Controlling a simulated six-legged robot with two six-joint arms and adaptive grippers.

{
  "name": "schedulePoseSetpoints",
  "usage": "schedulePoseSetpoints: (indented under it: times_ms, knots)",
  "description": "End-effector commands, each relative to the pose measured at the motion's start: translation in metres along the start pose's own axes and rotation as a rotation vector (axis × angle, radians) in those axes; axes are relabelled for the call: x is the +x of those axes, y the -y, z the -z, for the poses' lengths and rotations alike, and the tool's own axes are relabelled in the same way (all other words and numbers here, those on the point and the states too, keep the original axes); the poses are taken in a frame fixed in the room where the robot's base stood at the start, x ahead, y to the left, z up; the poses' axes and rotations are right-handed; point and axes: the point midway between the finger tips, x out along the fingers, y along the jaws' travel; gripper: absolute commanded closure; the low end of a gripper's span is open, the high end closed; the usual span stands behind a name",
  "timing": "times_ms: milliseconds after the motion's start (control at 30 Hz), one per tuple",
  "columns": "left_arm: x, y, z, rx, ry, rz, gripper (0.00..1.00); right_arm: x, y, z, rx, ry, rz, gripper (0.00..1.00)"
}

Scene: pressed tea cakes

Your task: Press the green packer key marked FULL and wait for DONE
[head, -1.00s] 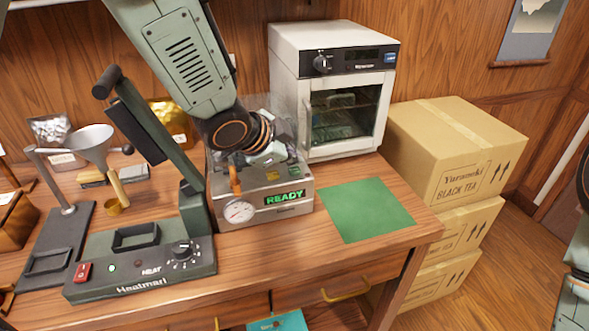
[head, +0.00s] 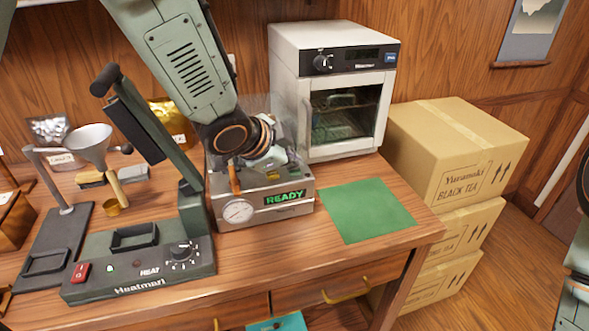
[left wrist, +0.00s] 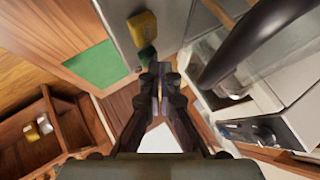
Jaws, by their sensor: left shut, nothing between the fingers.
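The packer (head: 234,213) is a metal box with a round gauge on its front. Its green display (head: 285,197) reads READY. Small keys sit on its top; a yellowish key (head: 272,176) shows in front of my gripper, and a yellow key (left wrist: 143,28) shows in the left wrist view. I cannot read a FULL mark on any key. My left gripper (head: 279,157) is low over the packer top, shut and empty; its fingertips (left wrist: 156,72) meet in the wrist view. I cannot tell whether they touch a key. My right gripper is not in view.
A green mat (head: 367,209) lies right of the packer. A white oven (head: 290,55) stands behind. The Heatmari sealer (head: 140,275), its raised lever arm and a funnel stand (head: 90,145) are at left. Cartons (head: 455,150) are stacked at right. The table's front right is clear.

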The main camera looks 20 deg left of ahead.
Motion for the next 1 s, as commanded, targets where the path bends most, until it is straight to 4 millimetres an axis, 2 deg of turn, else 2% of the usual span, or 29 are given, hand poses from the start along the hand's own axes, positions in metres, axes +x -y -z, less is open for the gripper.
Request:
schedulePoseSetpoints:
  times_ms: [700, 1000]
  knots:
    - [0.003, -0.003, -0.003, 0.0, 0.001, -0.001, 1.0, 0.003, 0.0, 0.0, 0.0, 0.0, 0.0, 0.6]
    - [-0.004, 0.003, 0.003, 0.0, 0.001, -0.001, 1.0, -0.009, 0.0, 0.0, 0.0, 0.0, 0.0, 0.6]
